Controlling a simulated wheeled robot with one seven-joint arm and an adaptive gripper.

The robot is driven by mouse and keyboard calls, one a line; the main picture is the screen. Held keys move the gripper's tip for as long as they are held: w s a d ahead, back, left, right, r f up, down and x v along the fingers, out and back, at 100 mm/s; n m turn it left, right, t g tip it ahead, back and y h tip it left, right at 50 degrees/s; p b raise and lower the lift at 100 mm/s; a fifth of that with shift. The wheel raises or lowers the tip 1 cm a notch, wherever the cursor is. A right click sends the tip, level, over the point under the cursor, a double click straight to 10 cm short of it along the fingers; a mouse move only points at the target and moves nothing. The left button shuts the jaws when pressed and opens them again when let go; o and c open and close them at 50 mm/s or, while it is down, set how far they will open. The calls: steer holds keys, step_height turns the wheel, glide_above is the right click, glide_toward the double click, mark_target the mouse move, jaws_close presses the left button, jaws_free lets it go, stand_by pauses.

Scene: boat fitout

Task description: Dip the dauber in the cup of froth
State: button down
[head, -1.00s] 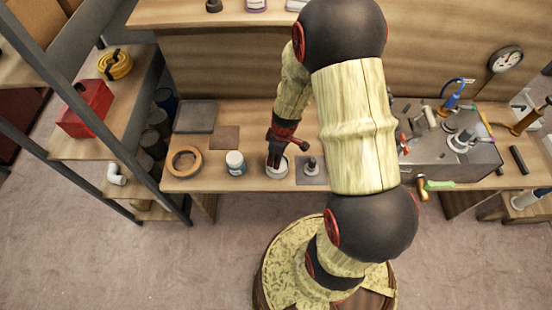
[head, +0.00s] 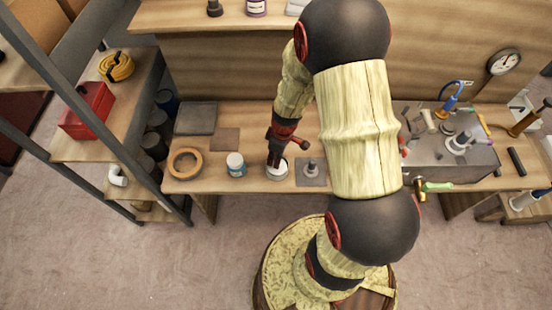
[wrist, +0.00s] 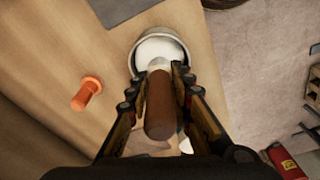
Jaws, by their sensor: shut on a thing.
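The cup of froth (head: 277,175) stands near the front edge of the workbench. In the wrist view the round cup (wrist: 137,52) is filled with white froth. My gripper (head: 274,160) is directly above the cup in the head view. In the wrist view my gripper (wrist: 168,78) is shut on the brown handle of the dauber (wrist: 160,108). The dauber's pale head overlaps the froth in this view. I cannot tell whether it touches the froth or hangs just above it. The dauber is mostly hidden by my gripper in the head view.
A grey metal block (head: 440,150) with tools is farther right. An orange peg (wrist: 86,94) shows in the wrist view.

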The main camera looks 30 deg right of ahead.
steer(key=shift+r+p, duration=1.35)
steer(key=shift+r, duration=1.1)
